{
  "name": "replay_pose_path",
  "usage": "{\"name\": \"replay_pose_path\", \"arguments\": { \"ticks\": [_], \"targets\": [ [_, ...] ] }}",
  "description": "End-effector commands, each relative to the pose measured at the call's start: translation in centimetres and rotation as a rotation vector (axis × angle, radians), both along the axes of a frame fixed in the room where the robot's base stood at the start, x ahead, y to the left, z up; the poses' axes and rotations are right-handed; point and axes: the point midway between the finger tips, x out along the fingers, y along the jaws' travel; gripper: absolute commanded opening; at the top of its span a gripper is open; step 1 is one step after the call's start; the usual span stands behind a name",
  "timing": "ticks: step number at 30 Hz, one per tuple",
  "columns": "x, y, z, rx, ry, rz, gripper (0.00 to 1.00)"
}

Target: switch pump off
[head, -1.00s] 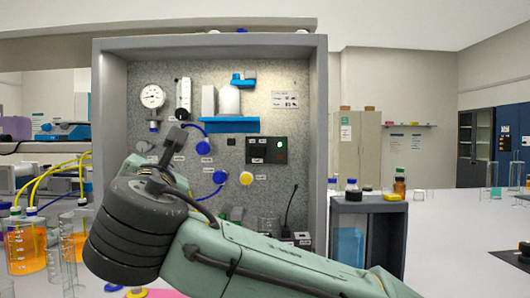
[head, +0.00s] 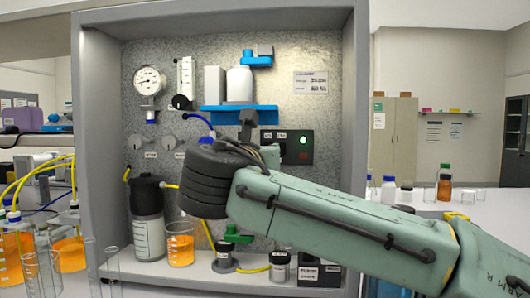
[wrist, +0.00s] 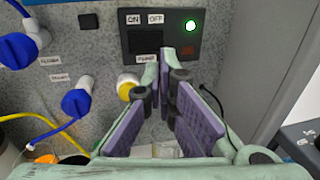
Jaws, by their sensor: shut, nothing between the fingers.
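The dark pump switch panel (wrist: 170,20) is on the speckled back wall, with ON and OFF labels above a black switch (wrist: 145,41) and a PUMP label below it. Its green lamp (wrist: 191,26) is lit, and a dull red-brown square sits under the lamp. In the head view the panel (head: 267,135) shows partly behind my arm, its green lamp (head: 303,140) lit. My gripper (wrist: 166,68) is shut and empty. Its tips overlap the panel's lower edge, right of the switch in the picture; I cannot tell whether they touch. In the head view my wrist hides the fingers.
Blue valve knobs (wrist: 76,102) and a yellow-ringed knob (wrist: 128,87) are left of my fingers. A blue shelf (head: 225,114) is above the panel. The cabinet's right side wall (head: 355,120) is close by. An orange-filled beaker (head: 180,248) and a black-topped vessel (head: 147,215) stand below.

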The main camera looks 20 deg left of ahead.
Motion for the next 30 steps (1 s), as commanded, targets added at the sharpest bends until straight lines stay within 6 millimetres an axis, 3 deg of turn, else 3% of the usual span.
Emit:
{"name": "replay_pose_path", "arguments": {
  "ticks": [6,12,26,30],
  "targets": [
    [4.5,0.4,0.3,0.001,0.001,-0.001,0.00],
    [6.9,0.7,0.1,0.001,0.001,0.002,0.00],
    [7.6,0.7,0.0,0.002,0.000,0.002,0.00],
    [8.3,-0.6,-0.1,-0.001,0.010,0.013,0.00]
  ]
}}
